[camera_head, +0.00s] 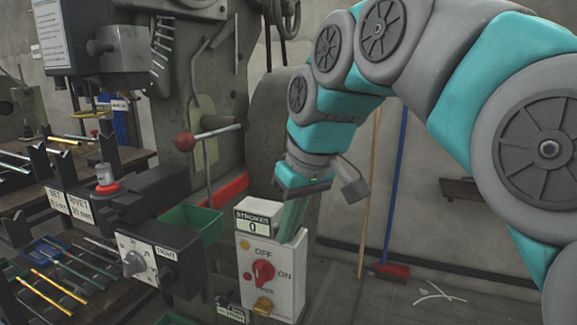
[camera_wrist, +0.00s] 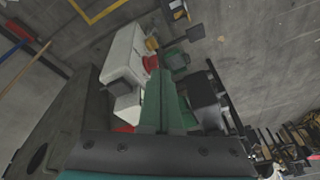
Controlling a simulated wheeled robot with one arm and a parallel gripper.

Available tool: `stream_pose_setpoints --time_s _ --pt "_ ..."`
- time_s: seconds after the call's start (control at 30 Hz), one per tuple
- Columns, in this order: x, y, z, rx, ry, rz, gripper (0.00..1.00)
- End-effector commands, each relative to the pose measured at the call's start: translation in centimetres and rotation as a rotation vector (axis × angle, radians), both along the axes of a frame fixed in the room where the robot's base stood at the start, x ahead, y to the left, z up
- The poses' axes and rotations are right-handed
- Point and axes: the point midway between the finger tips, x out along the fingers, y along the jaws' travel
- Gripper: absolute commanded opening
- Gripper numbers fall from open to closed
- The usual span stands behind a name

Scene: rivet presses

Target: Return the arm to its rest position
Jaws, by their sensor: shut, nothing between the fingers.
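My arm, teal and grey, comes in from the upper right in the head view and bends down to my gripper (camera_head: 289,238). The gripper points down beside the white control box (camera_head: 262,268), close to its upper right edge; I cannot tell whether they touch. Its green fingers are together with nothing between them. In the wrist view the shut fingers (camera_wrist: 163,95) reach up the middle, with the white box (camera_wrist: 125,55) and its red knob just beyond them.
The control box carries a stroke counter (camera_head: 259,222) reading 0 and a red switch (camera_head: 263,271). Left of it are a green bin (camera_head: 192,228), a black dial box (camera_head: 150,262) and the press with a red-knobbed lever (camera_head: 186,142). A broom (camera_head: 391,270) leans on the wall behind.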

Motion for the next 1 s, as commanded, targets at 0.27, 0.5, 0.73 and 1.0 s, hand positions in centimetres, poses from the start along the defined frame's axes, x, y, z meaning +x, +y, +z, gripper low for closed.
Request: stream_pose_setpoints --time_s 0.27,0.5,0.73,1.0 --pt "-6.2 -6.1 -8.9 -0.090 0.138 -0.194 0.00" --pt "-13.4 -11.0 -16.5 -0.156 0.261 -0.380 0.00" --pt "-20.3 -14.2 -22.6 -0.203 0.366 -0.539 0.00" --pt "-23.2 -15.1 -24.8 -0.216 0.405 -0.606 0.00"
